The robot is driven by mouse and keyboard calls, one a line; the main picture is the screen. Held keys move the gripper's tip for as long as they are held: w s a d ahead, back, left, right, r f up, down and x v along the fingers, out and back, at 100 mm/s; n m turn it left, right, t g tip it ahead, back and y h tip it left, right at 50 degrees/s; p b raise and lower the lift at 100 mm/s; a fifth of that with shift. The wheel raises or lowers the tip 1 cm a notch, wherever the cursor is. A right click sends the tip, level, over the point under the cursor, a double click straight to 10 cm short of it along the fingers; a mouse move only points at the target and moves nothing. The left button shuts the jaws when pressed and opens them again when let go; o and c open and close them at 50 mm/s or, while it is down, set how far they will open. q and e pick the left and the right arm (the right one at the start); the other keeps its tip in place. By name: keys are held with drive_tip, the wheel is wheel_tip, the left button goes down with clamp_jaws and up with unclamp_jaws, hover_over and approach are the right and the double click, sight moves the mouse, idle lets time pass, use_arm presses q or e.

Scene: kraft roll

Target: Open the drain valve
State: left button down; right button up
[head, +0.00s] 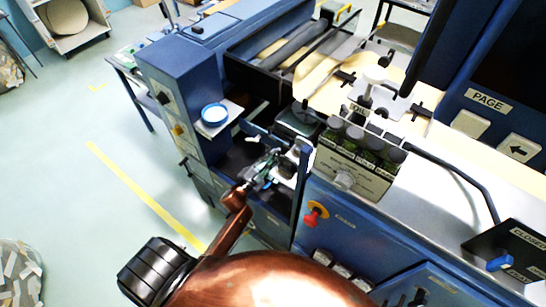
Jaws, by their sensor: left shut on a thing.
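A black plate (520,248) at the right edge carries a label reading CLOSED and a partly cut-off label that seems to start with DRAI. A blue lever (500,263) sits on it, apparently the drain valve handle. My left gripper (268,170) is far to the left of the lever, at the dark opening in the machine front. It is shut on a pale fitting (287,168) there, whose exact shape is hard to make out. My right gripper is not in view.
A labelled block with several dark knobs (365,140) and a red knob on a yellow plate (315,214) lie between my left gripper and the lever. A black hose (465,175) runs over the pale top. Open floor lies left.

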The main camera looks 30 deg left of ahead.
use_arm(q)
drive_tip(key=shift+r, duration=0.15)
drive_tip(key=c, duration=2)
unclamp_jaws()
drive_tip(key=shift+w, duration=0.1)
drive_tip(key=s, duration=1.2)
drive_tip(key=shift+a, duration=0.4)
